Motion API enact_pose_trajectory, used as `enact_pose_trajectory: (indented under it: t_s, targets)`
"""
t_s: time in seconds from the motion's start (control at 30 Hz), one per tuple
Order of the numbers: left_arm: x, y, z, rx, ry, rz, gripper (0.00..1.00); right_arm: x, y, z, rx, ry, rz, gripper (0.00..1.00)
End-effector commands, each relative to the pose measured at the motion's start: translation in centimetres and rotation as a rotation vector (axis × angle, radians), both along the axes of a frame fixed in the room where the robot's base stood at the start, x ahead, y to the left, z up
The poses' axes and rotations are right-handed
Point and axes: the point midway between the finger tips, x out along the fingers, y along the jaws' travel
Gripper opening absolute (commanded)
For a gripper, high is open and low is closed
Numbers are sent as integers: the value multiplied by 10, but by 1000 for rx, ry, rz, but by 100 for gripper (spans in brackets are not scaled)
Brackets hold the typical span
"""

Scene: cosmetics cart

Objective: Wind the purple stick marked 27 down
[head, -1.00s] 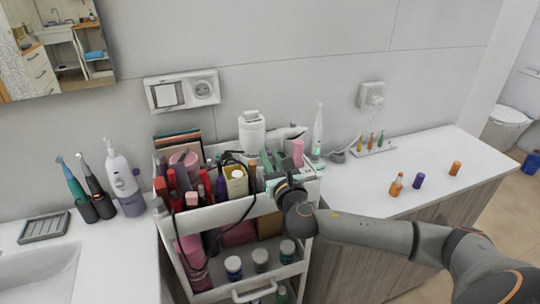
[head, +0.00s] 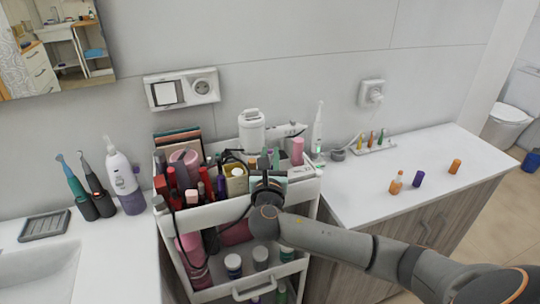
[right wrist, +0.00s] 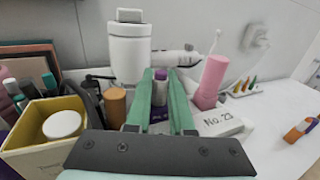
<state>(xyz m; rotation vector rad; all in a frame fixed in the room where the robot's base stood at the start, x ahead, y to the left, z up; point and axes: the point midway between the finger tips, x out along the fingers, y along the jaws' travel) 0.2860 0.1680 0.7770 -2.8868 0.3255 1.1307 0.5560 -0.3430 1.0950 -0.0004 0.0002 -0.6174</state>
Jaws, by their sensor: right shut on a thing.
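My right gripper (head: 268,165) is over the right part of the cart's top tray. In the right wrist view its green fingers (right wrist: 160,103) are shut on a small upright stick with a purple top (right wrist: 160,75), a silver-grey band and a purple lower part (right wrist: 158,113). The number on that lower part is too small to read. In the head view the stick is hidden by the gripper. A purple cap-like piece (head: 418,179) stands on the right counter. My left gripper is not in view.
The cart's top tray (head: 215,212) is crowded with cosmetics left of the gripper. A pink tube (right wrist: 211,82) and a white block marked No. 23 (right wrist: 218,123) are close on its right. An orange stick (head: 396,183) and orange cap (head: 455,166) stand on the mostly clear right counter.

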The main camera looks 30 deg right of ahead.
Motion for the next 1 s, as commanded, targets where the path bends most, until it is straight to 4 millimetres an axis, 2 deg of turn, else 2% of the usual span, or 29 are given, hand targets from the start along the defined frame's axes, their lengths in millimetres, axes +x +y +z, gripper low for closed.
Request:
enact_pose_trajectory:
  t_s: [0.1,0.13,0.4,1.0]
  targets:
    - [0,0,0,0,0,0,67,0,0,0,-1,-1,0,0]
    - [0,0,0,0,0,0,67,0,0,0,-1,-1,0,23]
    - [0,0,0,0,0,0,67,0,0,0,-1,-1,2,52]
    - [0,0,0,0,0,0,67,0,1,0,-1,1,53,52]
